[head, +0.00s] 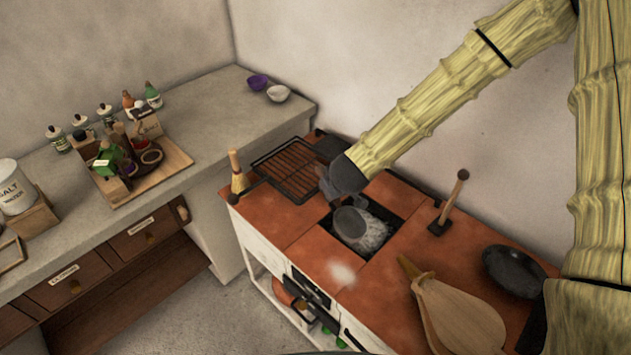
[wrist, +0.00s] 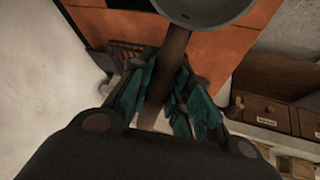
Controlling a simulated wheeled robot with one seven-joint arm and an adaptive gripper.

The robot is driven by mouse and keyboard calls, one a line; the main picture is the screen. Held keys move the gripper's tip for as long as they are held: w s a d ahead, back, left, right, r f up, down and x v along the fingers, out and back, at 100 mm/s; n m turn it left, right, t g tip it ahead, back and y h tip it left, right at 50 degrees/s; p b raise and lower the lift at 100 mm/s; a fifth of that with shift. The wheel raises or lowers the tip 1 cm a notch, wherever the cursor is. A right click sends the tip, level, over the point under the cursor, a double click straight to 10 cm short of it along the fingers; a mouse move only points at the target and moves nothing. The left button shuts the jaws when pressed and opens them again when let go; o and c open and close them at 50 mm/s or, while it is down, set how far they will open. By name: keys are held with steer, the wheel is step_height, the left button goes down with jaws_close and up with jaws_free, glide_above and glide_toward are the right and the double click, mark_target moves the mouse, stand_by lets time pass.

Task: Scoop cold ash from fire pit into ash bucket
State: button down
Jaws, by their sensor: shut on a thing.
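My gripper (head: 338,183) is over the left edge of the fire pit, a square opening in the orange-topped hearth. In the wrist view its teal-lined fingers (wrist: 166,85) are shut on the brown handle of a scoop (wrist: 176,48). The scoop's round grey bowl (head: 349,223) is over the fire pit. Whether it touches the ash or holds any is unclear. Pale grey ash (head: 374,238) shows in the pit to the right of the bowl. I cannot make out an ash bucket in either view.
A pale smudge (head: 343,273) marks the hearth top in front of the pit. A grill rack (head: 290,168) and small broom (head: 237,172) are left. A wooden-handled tool (head: 452,203), bellows (head: 455,315) and black pan (head: 514,270) are right. A cluttered counter (head: 215,130) stands behind left.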

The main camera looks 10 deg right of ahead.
steer(key=shift+w+a+f+n+y+b, duration=0.35)
steer(key=shift+w+a+n+y+b, duration=0.3)
steer(key=shift+n+y+b, duration=0.45)
steer(key=shift+w+a+f+n+y+b, duration=0.45)
steer(key=shift+w+n+y+b, duration=0.4)
steer(key=shift+n+y+b, duration=0.35)
steer(key=shift+w+a+f+n+y+b, duration=0.3)
steer(key=shift+w+a+n+y+b, duration=0.35)
steer(key=shift+n+y+b, duration=0.45)
steer(key=shift+w, duration=0.2)
steer(key=shift+w+d+r+n+g+y+b, duration=0.2)
steer(key=shift+w+n+g+y+b, duration=0.2)
steer(key=shift+w+n+y+b, duration=0.4)
steer(key=shift+w+d+r+n+g+y+b, duration=0.15)
steer(key=shift+w+n+g+y+b, duration=0.35)
steer(key=shift+b, duration=0.55)
steer(key=shift+s+f, duration=0.1)
steer(key=shift+f, duration=0.05)
